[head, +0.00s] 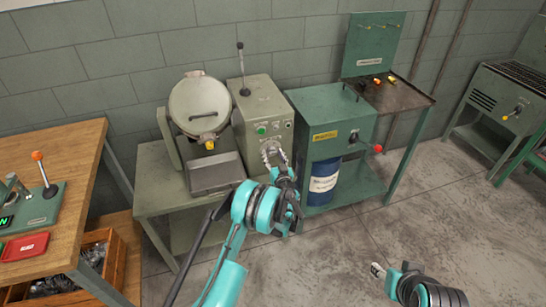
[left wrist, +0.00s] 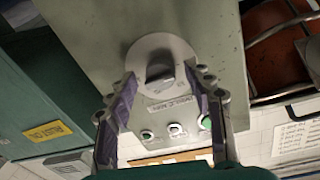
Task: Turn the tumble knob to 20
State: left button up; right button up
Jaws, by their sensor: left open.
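The tumble knob (left wrist: 160,68) is a dark grip on a round pale grey dial (left wrist: 178,46), set in the grey-green control box (head: 262,98). In the left wrist view the knob stands between the tips of my left gripper (left wrist: 161,76). The gripper is open, one finger on each side, with visible gaps to the knob. The dial's numbers are too small to read. In the head view my left gripper (head: 271,151) is at the front of the box and hides the knob. My right gripper (head: 378,271) is low at the right; its fingers are unclear.
Push buttons (head: 262,130) sit on the box front, close to my left gripper. A tilted drum with a round lid (head: 200,104) and a metal tray (head: 215,174) stand to its left. A green cabinet (head: 330,117) stands to its right. The floor at the right is clear.

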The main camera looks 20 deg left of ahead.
pick_arm(q)
jog(key=c, duration=1.1)
jog(key=shift+c, duration=0.2)
jog(key=shift+m, duration=0.3)
jog(key=m, duration=0.4)
jog(key=shift+r+m+g, duration=0.1)
jog(key=shift+m+g, duration=0.2)
jog(key=m, duration=0.7)
jog(key=shift+r+m, duration=0.1)
jog(key=shift+m, duration=0.3)
jog(key=m, duration=0.3)
jog(key=shift+w+g+y, duration=0.1)
jog(key=shift+g+y, duration=0.2)
jog(key=shift+g, duration=0.1)
jog(key=m, duration=0.6)
jog(key=shift+d+m+y, duration=0.1)
jog(key=shift+m+y, duration=0.2)
